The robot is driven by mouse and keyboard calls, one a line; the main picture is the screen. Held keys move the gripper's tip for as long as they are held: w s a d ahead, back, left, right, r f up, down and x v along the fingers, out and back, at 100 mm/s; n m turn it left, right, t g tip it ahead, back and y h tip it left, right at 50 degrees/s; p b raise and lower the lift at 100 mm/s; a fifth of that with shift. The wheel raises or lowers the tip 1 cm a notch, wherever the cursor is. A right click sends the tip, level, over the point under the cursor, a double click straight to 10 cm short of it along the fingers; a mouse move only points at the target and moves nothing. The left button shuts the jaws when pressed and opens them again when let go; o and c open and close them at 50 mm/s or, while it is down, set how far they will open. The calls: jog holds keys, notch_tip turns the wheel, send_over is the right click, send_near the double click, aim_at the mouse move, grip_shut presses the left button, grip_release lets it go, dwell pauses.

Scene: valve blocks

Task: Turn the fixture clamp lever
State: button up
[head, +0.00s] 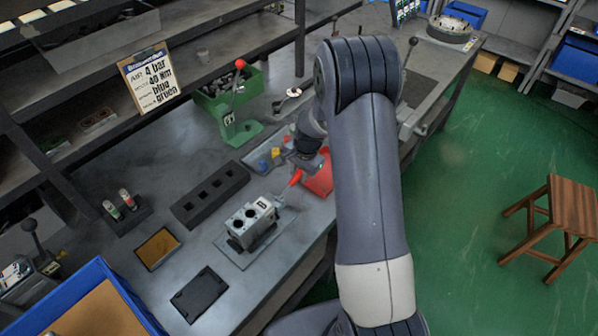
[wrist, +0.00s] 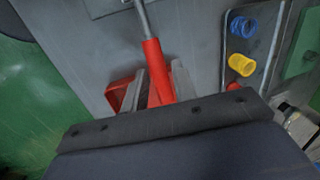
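The fixture (head: 240,255) stands near the bench's front edge and holds a grey valve block (head: 252,220) with dark holes on top. Its clamp lever has a red grip (head: 295,178) that points toward my gripper (head: 306,165). In the wrist view the red grip (wrist: 155,70) sits on a grey rod (wrist: 143,18) that runs up out of the picture. My gripper's fingers (wrist: 160,85) lie on both sides of the red grip, close to it. Whether they press on it cannot be told. The wrist housing hides the grip's lower end.
A red bin (head: 321,180) is just right of the gripper. A tray with blue and yellow parts (head: 268,160) lies behind it. A green lever press (head: 236,125) stands farther back.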

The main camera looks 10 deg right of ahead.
grip_shut()
